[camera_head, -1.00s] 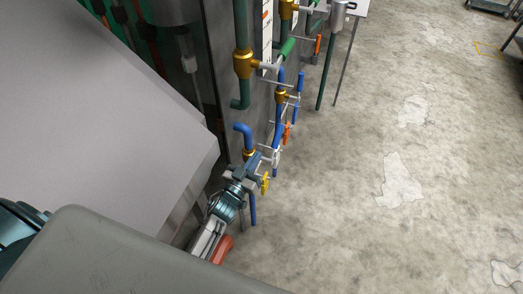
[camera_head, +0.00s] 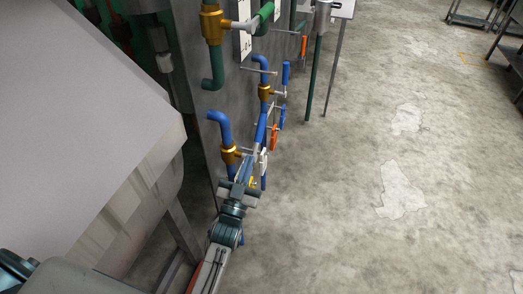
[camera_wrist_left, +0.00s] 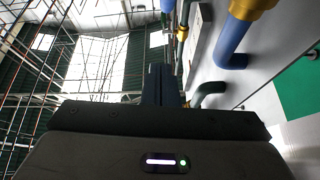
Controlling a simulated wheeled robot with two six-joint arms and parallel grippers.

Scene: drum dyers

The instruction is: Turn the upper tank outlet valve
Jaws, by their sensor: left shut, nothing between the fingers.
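Several valves with brass bodies sit on pipes along a grey wall panel. Below are a brass valve (camera_head: 264,92) on a blue pipe and a lower brass valve (camera_head: 229,155) under a blue elbow (camera_head: 218,122). I cannot tell which is the upper tank outlet valve. My left gripper (camera_head: 247,167) is shut and empty, just right of the lower brass valve; contact is unclear. In the left wrist view its fingers (camera_wrist_left: 161,85) are together. My right gripper is out of view.
A large grey slanted housing (camera_head: 80,120) fills the left side. Open concrete floor (camera_head: 380,150) lies to the right.

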